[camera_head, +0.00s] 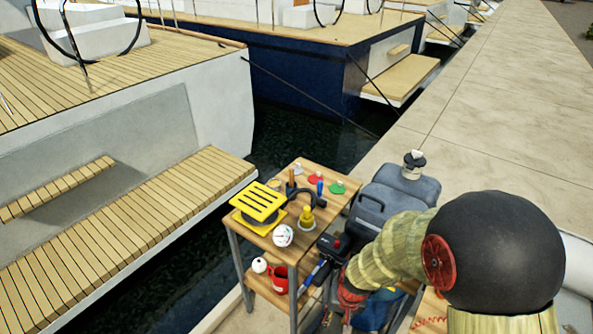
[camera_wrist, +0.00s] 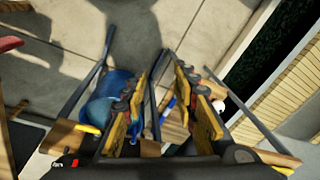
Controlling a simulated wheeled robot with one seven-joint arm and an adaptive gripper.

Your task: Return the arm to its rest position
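My arm (camera_head: 400,248) comes in from the lower right in the head view and bends down beside the wooden cart. Its pale ribbed sleeve runs down toward the cart's right side. My gripper (camera_wrist: 165,95) shows in the wrist view with its yellow-faced finger pads well apart. I see nothing clamped between them. The fingers point down toward the pavement and the lower part of the cart. In the head view the gripper's fingers are mostly hidden at the bottom edge, so I cannot make out their shape there.
The cart's wooden top (camera_head: 309,177) holds a yellow slotted plate (camera_head: 259,202), a white gauge (camera_head: 283,236) and small tools. A red mug (camera_head: 279,279) stands on its lower shelf. A grey case (camera_head: 399,192) is close beside my arm. A blue rounded object (camera_wrist: 106,102) lies below the fingers. Open pavement (camera_head: 510,110) is behind.

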